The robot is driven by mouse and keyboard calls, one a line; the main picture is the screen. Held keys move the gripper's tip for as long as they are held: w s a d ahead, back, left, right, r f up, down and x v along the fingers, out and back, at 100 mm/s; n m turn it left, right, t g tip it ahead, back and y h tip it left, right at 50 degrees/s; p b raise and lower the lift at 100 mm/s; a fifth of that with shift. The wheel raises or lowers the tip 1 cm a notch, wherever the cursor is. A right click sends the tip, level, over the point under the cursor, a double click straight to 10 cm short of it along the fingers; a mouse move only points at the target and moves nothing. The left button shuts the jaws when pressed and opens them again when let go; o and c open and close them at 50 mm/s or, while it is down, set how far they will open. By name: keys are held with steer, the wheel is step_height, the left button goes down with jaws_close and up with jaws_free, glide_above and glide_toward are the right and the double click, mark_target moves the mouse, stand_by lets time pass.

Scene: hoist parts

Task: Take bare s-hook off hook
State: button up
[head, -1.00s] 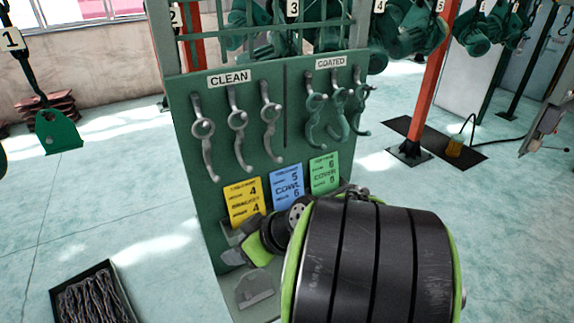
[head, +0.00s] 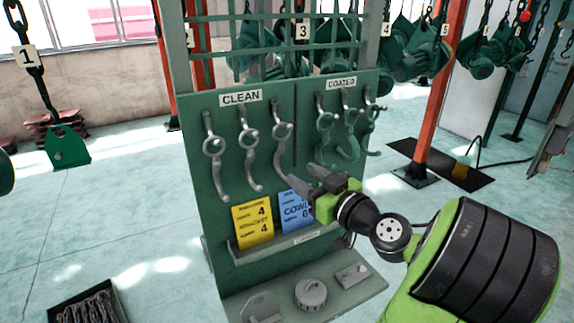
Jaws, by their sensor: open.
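Several bare grey metal s-hooks hang in a row under the CLEAN label (head: 241,97) on the green board (head: 225,190): a left one (head: 215,165), a middle one (head: 249,160) and a right one (head: 280,150). Each hangs from its own peg at the top. My gripper (head: 300,178) is open and empty.
Green coated hooks (head: 348,135) hang on the right under the COATED label (head: 341,83). A yellow card (head: 252,222) and a partly covered blue card (head: 293,208) stand in a ledge below. A lower shelf (head: 345,290) holds a round grey part (head: 311,291).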

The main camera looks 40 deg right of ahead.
mark_target(282, 151)
steer(key=w, duration=0.2)
steer(key=w+p, duration=0.1)
steer(key=w, duration=0.2)
steer(key=w+d, duration=0.1)
steer(key=w, duration=0.2)
steer(key=shift+w+d+p, duration=0.1)
steer(key=shift+w+p, duration=0.1)
steer(key=shift+p, duration=0.1)
steer(key=shift+c, duration=0.4)
steer(key=shift+r, duration=0.1)
jaws_close()
